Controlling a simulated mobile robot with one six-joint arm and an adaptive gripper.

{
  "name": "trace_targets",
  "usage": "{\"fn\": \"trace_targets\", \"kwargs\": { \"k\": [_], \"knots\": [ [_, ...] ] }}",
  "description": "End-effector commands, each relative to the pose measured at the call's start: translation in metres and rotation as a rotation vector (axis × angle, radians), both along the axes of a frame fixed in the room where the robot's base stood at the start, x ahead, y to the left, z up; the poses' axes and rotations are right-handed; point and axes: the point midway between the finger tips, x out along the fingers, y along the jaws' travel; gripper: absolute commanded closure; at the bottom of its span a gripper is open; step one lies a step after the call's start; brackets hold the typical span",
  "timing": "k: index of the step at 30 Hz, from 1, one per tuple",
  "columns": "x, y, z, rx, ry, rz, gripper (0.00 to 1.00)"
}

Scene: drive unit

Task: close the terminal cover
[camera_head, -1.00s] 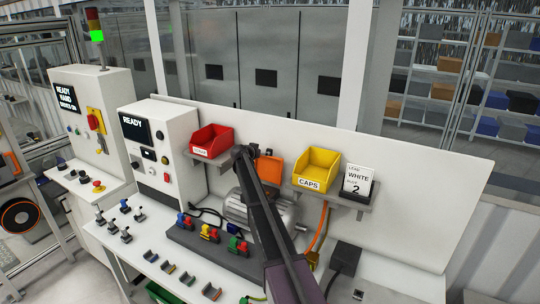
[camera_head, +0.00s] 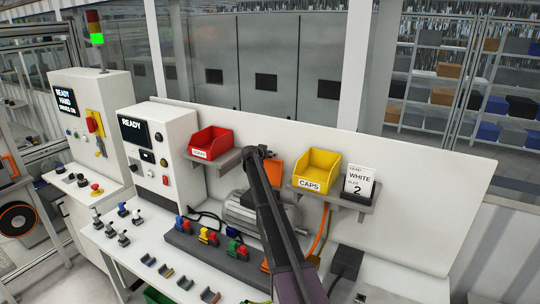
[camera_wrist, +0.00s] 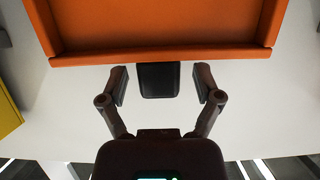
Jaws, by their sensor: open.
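The orange terminal cover (camera_head: 275,172) stands raised above the grey motor (camera_head: 240,213), between the red and yellow bins. My arm hides part of it in the head view. In the wrist view the cover (camera_wrist: 160,57) fills the top, showing its shallow inside and raised rim. My gripper (camera_wrist: 161,85) is open and empty, its two fingers apart just below the cover's near edge. A dark rounded piece (camera_wrist: 158,82) shows between the fingers by that edge; I cannot tell what it belongs to. In the head view my gripper's fingers cannot be made out clearly.
A red bin (camera_head: 211,141) is left of the cover and a yellow CAPS bin (camera_head: 316,172) right of it, on shelves. A white card (camera_head: 359,183) stands beside the yellow bin. Coloured connectors (camera_head: 208,236) and cables lie on the bench below. A white panel backs the bench.

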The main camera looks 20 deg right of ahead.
Motion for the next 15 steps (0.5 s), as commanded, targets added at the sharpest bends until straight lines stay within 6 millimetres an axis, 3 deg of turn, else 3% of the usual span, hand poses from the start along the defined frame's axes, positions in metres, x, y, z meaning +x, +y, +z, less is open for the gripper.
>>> {"fn": "trace_targets", "kwargs": {
  "k": [1,2,9,15],
  "knots": [
    [0.0000,0.0002,0.0001,0.000,0.000,0.000,0.17],
    [-0.0001,0.0002,0.0000,0.000,0.000,0.000,0.26],
    [0.0001,0.0004,0.0000,0.000,0.000,0.000,0.97],
    [-0.0002,-0.0021,0.0000,-0.002,-0.001,-0.001,1.00]
  ]
}}
